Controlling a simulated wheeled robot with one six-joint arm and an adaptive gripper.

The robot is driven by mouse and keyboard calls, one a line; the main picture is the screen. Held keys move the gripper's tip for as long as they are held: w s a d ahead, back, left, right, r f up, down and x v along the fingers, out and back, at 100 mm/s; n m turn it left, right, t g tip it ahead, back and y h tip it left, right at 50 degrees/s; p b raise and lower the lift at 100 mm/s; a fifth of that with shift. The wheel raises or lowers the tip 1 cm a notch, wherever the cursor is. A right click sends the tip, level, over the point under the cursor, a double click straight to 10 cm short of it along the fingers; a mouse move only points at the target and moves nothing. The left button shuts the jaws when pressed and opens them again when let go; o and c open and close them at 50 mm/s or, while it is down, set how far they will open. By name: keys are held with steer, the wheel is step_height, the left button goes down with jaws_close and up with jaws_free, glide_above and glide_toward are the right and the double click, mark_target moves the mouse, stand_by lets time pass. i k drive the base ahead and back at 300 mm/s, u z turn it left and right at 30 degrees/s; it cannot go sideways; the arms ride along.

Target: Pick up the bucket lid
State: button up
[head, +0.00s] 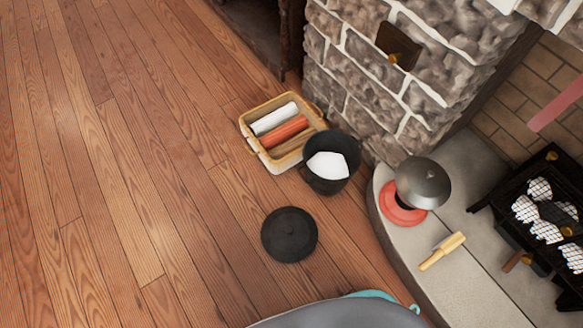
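The bucket lid (289,234) is a round black disc with a small knob in its middle. It lies flat on the wooden floor, apart from the bucket. The black bucket (319,182) stands upright behind it and slightly to the right, open at the top, with something white (328,165) inside. My gripper does not show in the head view, so its place relative to the lid cannot be seen.
A basket (259,151) with white and orange-red rolls stands beside the bucket, near the stone wall (345,75). On the raised stone hearth (455,285) are a grey metal pot (423,184), a red ring (401,212) and a wooden-handled tool (441,251). The floor (120,180) to the left is clear.

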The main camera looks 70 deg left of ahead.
mark_target(289, 234)
steer(key=u, duration=2.3)
